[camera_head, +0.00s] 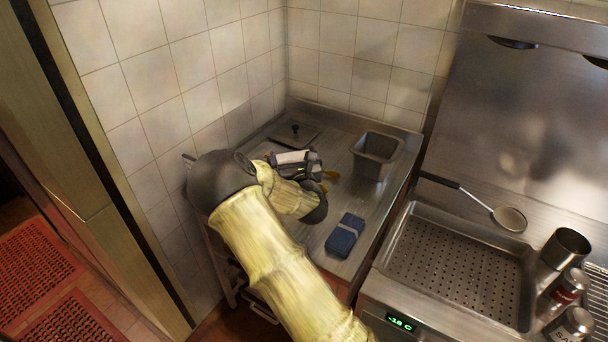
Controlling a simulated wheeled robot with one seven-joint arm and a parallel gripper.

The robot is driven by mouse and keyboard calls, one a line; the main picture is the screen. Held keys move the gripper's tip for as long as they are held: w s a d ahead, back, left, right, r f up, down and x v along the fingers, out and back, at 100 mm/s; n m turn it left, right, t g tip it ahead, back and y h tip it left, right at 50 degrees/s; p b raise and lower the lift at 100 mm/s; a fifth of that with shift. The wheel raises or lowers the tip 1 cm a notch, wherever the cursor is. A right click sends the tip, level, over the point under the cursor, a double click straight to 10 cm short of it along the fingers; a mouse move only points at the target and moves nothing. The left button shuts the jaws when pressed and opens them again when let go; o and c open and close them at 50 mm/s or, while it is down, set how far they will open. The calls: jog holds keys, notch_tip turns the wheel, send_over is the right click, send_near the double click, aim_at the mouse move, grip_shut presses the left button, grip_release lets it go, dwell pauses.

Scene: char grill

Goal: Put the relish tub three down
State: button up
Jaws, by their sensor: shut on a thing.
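My gripper (297,163) is over the steel counter in the corner, beyond my bent forearm. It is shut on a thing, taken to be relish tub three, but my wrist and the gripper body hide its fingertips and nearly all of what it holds. A small yellow patch (330,176) shows just right of the gripper; I cannot tell what it belongs to. I cannot tell whether the held thing touches the counter.
The steel counter (383,204) bears an open square metal container (376,156) right of my gripper, a folded blue cloth (345,235) near the front, and a flat dark plate with a knob (294,134) behind. Tiled walls close the left and back. A perforated basin (455,265) lies right.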

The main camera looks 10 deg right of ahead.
notch_tip(320, 180, down, 6)
jog(key=shift+w+r+p, duration=0.15)
jog(key=shift+r+p, duration=0.1)
jog(key=shift+p, duration=0.25)
jog(key=shift+a+f, duration=0.15)
jog(key=shift+f, duration=0.05)
jog(key=shift+w, duration=0.1)
jog(key=shift+f, duration=0.3)
jog(key=f, duration=0.3)
jog(key=shift+d+p, duration=0.2)
jog(key=shift+p, duration=0.15)
jog(key=shift+a+f, duration=0.1)
jog(key=shift+a, duration=0.05)
jog(key=shift+a, duration=0.1)
jog(key=shift+s+f+b, duration=0.15)
jog(key=shift+s+b, duration=0.05)
jog(key=shift+b, duration=0.1)
